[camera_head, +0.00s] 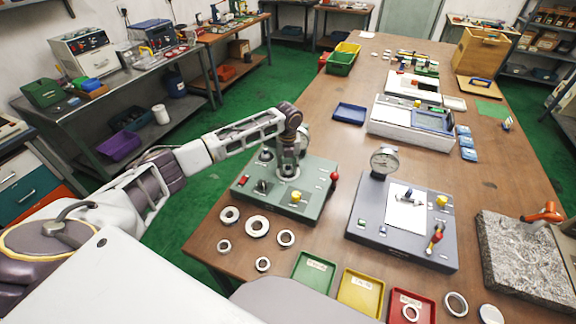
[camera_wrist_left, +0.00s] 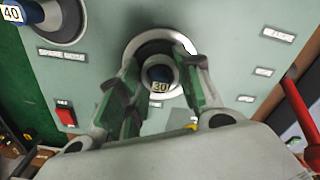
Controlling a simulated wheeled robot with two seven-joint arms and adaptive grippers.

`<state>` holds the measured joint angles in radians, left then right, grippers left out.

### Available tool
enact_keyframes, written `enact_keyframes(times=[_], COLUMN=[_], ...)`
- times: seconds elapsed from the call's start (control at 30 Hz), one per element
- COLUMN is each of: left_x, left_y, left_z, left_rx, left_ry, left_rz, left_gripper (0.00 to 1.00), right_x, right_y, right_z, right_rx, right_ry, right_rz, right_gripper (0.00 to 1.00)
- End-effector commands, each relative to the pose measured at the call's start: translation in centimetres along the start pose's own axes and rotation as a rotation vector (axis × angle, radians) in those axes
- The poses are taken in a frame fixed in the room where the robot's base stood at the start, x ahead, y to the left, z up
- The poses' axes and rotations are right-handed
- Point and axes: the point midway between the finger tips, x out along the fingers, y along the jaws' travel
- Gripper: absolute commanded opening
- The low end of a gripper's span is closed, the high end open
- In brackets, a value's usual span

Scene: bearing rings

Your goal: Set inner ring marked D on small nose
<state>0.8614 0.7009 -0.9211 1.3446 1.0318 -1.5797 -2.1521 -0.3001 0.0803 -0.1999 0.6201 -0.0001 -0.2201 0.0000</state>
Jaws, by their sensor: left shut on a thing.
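The green fixture (camera_head: 313,190) stands on the table's left side. In the left wrist view its panel (camera_wrist_left: 100,28) carries a dark nose labelled 30 (camera_wrist_left: 160,74) and another labelled 40 (camera_wrist_left: 58,22). My left gripper (camera_head: 289,172) is over the fixture, pointing down. I cannot tell whether the ring rests against the panel. No D mark is readable on it. My right gripper is not in view.
Several loose rings (camera_head: 257,226) lie in front of the fixture. Green (camera_head: 313,270), yellow (camera_head: 360,291) and red (camera_head: 425,304) trays sit at the near edge. A grey gauge station (camera_head: 370,215) and a granite slab (camera_head: 520,258) stand to the right.

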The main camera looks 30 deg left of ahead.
Motion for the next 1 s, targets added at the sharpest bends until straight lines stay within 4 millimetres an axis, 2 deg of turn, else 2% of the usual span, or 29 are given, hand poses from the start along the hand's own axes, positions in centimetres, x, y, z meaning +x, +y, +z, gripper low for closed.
enact_keyframes(times=[0.07, 0.1, 0.3, 0.73, 1.0], left_x=[0.2, 0.2, 0.1, -0.2, -2.5], left_y=[0.0, 0.0, 0.0, 0.0, -0.1], left_z=[0.0, 0.0, 0.0, 0.0, 0.1], left_rx=[0.000, 0.000, 0.000, 0.000, 0.001], left_ry=[0.000, 0.000, 0.000, -0.001, -0.002], left_rz=[0.000, 0.000, 0.000, -0.001, -0.002], left_gripper=[0.10, 0.37, 0.60, 0.60, 0.60], right_x=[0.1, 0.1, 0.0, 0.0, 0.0], right_y=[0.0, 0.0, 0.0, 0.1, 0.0], right_z=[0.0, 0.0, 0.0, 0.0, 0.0], right_rx=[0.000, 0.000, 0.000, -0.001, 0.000], right_ry=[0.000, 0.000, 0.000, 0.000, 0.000], right_rz=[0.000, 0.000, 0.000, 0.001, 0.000], right_gripper=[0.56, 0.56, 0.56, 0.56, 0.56])
